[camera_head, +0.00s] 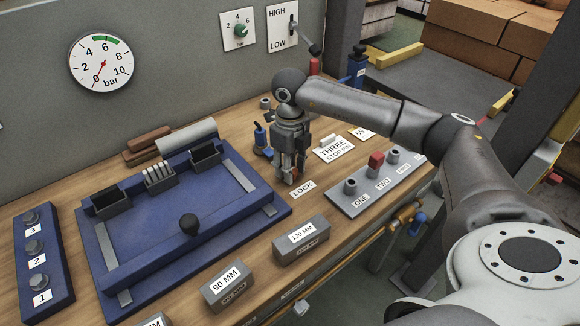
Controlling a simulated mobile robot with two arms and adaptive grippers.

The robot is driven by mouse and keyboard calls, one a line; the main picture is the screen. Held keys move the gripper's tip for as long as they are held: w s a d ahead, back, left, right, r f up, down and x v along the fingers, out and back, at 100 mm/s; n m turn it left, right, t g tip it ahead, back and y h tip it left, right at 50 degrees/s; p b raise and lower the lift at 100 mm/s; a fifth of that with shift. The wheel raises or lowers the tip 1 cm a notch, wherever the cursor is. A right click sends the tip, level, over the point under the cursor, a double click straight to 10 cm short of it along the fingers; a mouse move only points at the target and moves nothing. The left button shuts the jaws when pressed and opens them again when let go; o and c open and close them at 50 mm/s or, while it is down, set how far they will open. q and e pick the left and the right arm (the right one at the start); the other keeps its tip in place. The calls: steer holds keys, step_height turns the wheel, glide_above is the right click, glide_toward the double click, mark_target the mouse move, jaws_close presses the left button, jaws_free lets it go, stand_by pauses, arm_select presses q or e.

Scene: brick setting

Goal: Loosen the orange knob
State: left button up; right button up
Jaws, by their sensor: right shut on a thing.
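My right gripper (289,174) points down at the bench just behind the LOCK label (302,188). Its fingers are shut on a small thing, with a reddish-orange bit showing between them. This looks like the orange knob, though the fingers hide most of it, so its shape and turn cannot be told. My left gripper is not in view.
A blue fixture plate (150,236) with a black ball knob (188,225) lies left of the gripper. A grey plate with posts marked ONE and TWO (376,187) lies right. Blocks marked 90 MM (226,288) and 120 MM (302,241) stand in front. A pressure gauge (101,62) hangs behind.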

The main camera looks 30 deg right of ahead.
steer(key=o, duration=1)
steer(key=shift+r, duration=0.15)
step_height(320, 180, up, 12)
stand_by(0.5)
